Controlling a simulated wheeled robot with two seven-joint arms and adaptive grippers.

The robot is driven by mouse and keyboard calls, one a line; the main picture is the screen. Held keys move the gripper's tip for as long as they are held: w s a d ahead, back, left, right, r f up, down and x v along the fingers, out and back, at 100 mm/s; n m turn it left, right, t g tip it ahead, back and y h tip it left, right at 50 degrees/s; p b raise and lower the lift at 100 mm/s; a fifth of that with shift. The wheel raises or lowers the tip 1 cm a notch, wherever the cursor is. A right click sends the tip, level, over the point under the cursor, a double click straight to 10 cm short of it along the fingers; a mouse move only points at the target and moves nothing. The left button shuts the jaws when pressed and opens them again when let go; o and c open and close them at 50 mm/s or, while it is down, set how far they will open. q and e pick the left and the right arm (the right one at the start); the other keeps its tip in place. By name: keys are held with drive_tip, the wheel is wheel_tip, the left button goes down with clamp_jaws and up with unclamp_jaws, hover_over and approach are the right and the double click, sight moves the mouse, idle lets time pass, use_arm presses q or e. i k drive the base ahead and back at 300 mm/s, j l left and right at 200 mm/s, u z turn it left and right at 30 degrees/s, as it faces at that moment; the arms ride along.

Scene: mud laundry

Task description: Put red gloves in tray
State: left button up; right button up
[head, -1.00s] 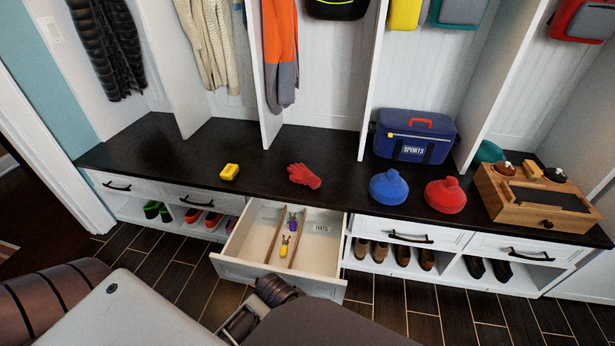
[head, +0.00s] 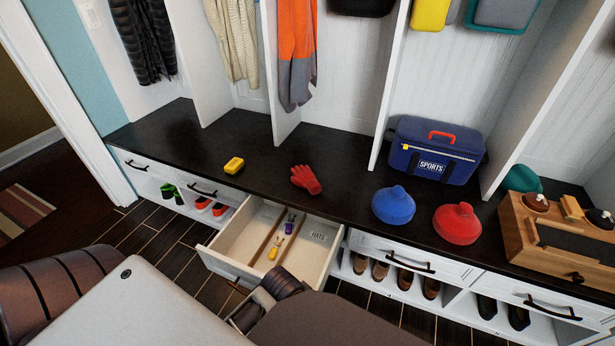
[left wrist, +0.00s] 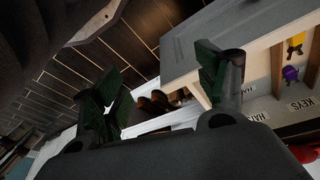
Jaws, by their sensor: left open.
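A red glove (head: 305,179) lies on the dark bench top, behind the open drawer. A red patch, probably the glove, shows at the lower right of the left wrist view (left wrist: 304,152). The open drawer (head: 233,269) is a pale tray with wooden dividers and labels, one reading HATS. A purple and a yellow item lie in its middle section. My left gripper (head: 250,308) is at the drawer's front, partly hidden by my arm. In the left wrist view its fingers (left wrist: 160,85) are spread and empty beside the drawer front. My right gripper is not seen.
Blue (head: 393,205) and red (head: 457,224) rounded items, a SPORTS bag (head: 432,152) and a wooden box (head: 560,235) stand to the right. Shoes sit in cubbies below. Bench around the glove is clear.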

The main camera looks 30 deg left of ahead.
sight(254, 238)
drive_tip(key=i+l+u, duration=0.2)
drive_tip(key=i, duration=0.25)
drive_tip(key=i+l+u, duration=0.15)
drive_tip(key=i, duration=0.25)
